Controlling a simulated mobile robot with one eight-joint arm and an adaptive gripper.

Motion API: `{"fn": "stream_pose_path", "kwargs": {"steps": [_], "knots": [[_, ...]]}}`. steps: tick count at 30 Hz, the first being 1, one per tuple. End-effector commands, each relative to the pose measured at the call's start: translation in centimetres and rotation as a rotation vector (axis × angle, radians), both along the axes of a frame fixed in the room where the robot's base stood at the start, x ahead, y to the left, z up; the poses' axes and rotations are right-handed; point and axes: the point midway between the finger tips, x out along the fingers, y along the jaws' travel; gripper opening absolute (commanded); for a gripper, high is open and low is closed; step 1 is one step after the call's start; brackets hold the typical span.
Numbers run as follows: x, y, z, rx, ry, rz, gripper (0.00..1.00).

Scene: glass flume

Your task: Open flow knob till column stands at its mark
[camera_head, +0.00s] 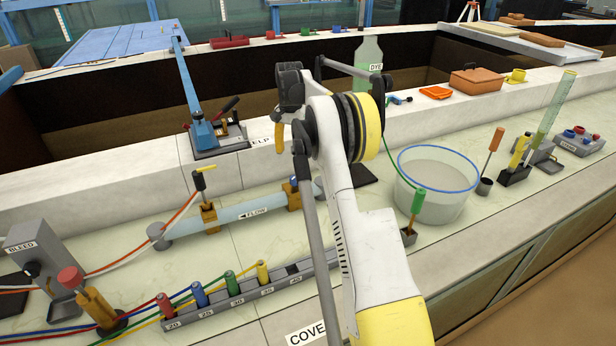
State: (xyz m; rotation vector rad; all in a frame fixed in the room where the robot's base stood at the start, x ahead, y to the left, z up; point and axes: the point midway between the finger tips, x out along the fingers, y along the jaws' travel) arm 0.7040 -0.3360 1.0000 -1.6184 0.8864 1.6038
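A light-blue pipe (250,208) with a FLOW label and arrow lies on the pale bench, with brass fittings at both ends. A small black-and-yellow handle (201,181) stands on its left fitting; I cannot tell whether this is the flow knob. A tilted clear column (556,106) with a greenish tint stands at the far right; its level and mark are too small to read. My white and yellow arm rises through the middle and hides part of the bench. I can make out no gripper fingers, so whether anything is held does not show.
A grey box (36,248) labelled BLEED and a red-topped brass valve (91,300) stand at left. A numbered rack (250,292) holds coloured plugs in front. A clear tub (437,192) with a blue rim stands right of my arm, beside a green-handled tool (416,205). A low wall runs behind.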

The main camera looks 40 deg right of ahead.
Motion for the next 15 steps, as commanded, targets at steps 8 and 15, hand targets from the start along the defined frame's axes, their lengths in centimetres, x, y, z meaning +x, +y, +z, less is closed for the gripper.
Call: {"fn": "stream_pose_path", "kwargs": {"steps": [8,15], "knots": [[0.0,-0.6,-3.3,0.004,0.008,-0.015,0.55],[0.0,-0.6,-8.2,0.004,0.008,-0.014,0.55]]}}
